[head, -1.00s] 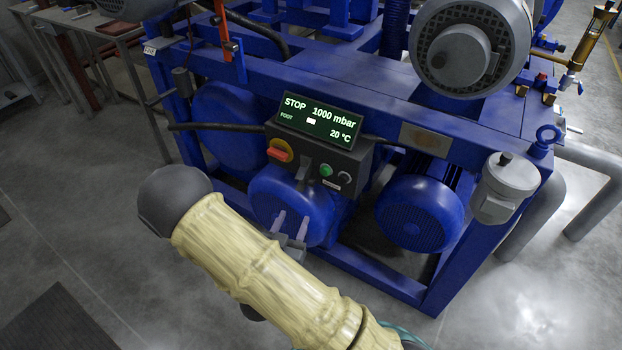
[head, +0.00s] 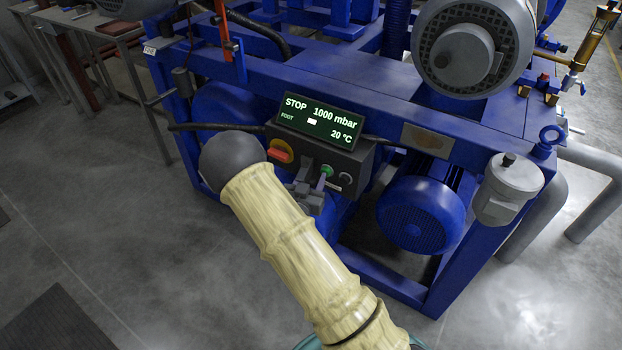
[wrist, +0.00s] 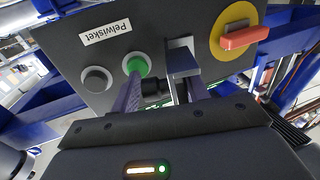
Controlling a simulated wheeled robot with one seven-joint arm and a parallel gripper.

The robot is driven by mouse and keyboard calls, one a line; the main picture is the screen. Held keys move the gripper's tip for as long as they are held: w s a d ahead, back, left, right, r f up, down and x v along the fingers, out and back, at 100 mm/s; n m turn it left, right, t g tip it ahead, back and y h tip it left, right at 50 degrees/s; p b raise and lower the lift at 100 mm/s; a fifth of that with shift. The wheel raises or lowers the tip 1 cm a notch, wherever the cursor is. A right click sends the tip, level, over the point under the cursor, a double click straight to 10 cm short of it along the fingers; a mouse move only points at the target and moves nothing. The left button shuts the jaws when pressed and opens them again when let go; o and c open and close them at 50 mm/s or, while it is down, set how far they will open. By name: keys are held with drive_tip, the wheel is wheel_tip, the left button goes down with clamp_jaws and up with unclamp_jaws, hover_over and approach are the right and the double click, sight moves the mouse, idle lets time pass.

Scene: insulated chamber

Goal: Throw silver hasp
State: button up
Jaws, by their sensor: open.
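The silver hasp (wrist: 182,56) is a grey metal piece on the front of the dark control box, between the green button and the red handle in the wrist view. It also shows in the head view (head: 305,169), partly hidden behind my gripper (head: 307,192). My gripper (wrist: 163,84) is open, with its fingers reaching up to the box at the hasp's lower part. A short black cylindrical part (wrist: 153,87) shows between the fingers. I cannot tell whether the fingers touch the hasp.
The box carries a green button (wrist: 138,64), a black knob (wrist: 97,79) and a red handle on a yellow disc (wrist: 240,37). A display (head: 320,118) reading STOP sits above. Blue frame beams (head: 400,100) and a blue motor (head: 420,213) surround the box.

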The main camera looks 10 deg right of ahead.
drive_tip(key=shift+d, duration=0.3)
drive_tip(key=shift+a, duration=0.3)
drive_tip(key=shift+c, duration=0.6)
drive_tip(key=shift+s, duration=0.1)
clamp_jaws()
drive_tip(key=shift+d, duration=0.1)
